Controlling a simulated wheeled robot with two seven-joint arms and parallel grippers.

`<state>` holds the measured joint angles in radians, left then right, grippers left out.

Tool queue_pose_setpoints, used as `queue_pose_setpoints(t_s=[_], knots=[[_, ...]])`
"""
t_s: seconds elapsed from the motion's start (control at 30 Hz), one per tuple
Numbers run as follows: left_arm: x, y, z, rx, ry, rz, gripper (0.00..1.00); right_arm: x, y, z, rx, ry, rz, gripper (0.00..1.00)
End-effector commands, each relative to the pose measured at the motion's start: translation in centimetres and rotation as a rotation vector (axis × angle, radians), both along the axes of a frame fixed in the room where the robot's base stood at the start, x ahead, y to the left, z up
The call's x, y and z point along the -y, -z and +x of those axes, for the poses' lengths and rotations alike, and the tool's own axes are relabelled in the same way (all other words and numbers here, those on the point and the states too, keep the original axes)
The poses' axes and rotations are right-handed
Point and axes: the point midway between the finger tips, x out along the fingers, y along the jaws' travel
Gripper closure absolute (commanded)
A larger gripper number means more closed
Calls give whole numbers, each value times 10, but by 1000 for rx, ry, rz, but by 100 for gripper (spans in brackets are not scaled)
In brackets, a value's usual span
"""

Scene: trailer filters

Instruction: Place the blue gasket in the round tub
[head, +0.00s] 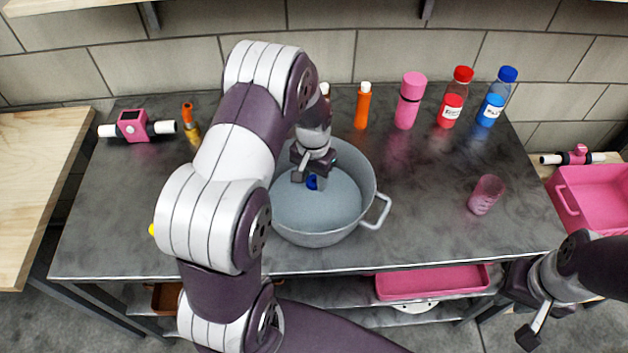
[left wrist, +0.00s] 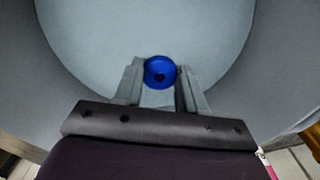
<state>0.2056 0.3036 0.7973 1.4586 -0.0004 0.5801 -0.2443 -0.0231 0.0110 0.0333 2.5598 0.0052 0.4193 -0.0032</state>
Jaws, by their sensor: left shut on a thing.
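The round tub (head: 322,230) is a large grey pot-like vessel with a handle at its right, standing mid-table. It also fills much of the left wrist view (left wrist: 210,30). My left gripper (head: 308,178) is inside the tub's opening, pointing down, shut on the blue gasket (head: 312,183). I cannot tell whether the gasket touches the tub's floor. My right gripper (head: 532,318) is off the table's front right corner, its fingers apart and empty.
Behind the tub stand an orange bottle (head: 363,106), a pink bottle (head: 410,101), a red-capped bottle (head: 455,97) and a blue-capped bottle (head: 497,97). A pink cup (head: 486,194) is at the right. A pink device (head: 134,126) lies back left. My left arm hides the table's left middle.

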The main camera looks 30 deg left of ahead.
Motion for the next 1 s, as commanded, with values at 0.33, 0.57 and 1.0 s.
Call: queue_pose_setpoints(t_s=[0.33, 0.57, 1.0], knots=[[0, 25, 0, 1, 0, 0, 88, 0, 0, 0, 0, 0, 0, 74], [0, 27, 0, 0, 0, 0, 34, 0, 1, 0, 0, 0, 0, 74], [0, -6, 1, 5, 0, 1, 34, 0, 1, 0, 0, 0, 0, 74]])
